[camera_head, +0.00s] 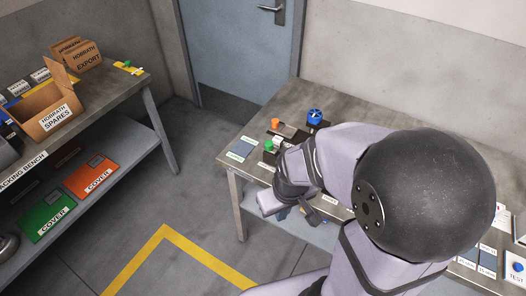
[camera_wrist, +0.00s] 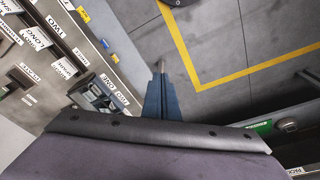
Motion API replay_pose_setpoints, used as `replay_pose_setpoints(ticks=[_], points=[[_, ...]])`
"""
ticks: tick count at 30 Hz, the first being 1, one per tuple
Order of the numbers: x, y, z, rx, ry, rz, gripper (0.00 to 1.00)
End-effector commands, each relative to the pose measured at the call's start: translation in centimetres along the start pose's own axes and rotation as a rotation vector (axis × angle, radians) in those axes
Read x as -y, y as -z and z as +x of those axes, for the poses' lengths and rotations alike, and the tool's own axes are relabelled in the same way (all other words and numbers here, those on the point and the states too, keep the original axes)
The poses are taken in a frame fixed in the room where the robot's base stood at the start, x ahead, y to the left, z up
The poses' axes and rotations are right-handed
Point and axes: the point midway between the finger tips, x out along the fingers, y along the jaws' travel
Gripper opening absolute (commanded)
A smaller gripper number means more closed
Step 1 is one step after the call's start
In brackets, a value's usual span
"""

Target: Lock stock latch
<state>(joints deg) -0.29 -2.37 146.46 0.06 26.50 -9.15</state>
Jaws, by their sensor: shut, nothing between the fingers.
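My gripper (camera_wrist: 161,68) shows in the wrist view as narrow blue fingers with a grey tip, shut and empty, over the grey floor beside the bench edge. I cannot identify the stock latch for certain. A grey and dark fixture (camera_wrist: 93,96) with small white labels sits at the bench edge, left of my gripper in the wrist view and apart from it. In the head view, the right bench (camera_head: 330,101) carries small parts, including an orange one (camera_head: 275,123), a green one (camera_head: 268,145) and a blue one (camera_head: 314,116).
The packing bench at left holds an open carton (camera_head: 45,108) marked spares and an export box (camera_head: 76,53). Green (camera_head: 45,215) and orange (camera_head: 92,178) covers lie on its lower shelf. The floor between the benches is clear, with a yellow line (camera_head: 165,232). A blue door (camera_head: 235,50) stands behind.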

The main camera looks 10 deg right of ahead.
Motion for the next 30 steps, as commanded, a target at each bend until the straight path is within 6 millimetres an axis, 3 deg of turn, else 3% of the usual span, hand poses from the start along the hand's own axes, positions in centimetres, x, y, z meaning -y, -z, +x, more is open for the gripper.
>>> replay_pose_setpoints(ticks=[3,12,21,30], points=[[-0.3,2.6,3.1,-0.102,-0.021,-0.111,0.00],[-1.1,9.6,8.4,-0.389,-0.145,-0.418,0.00],[-1.6,15.0,11.4,-0.641,-0.363,-0.705,0.00],[-1.8,18.2,12.4,-0.843,-0.668,-0.954,0.00]])
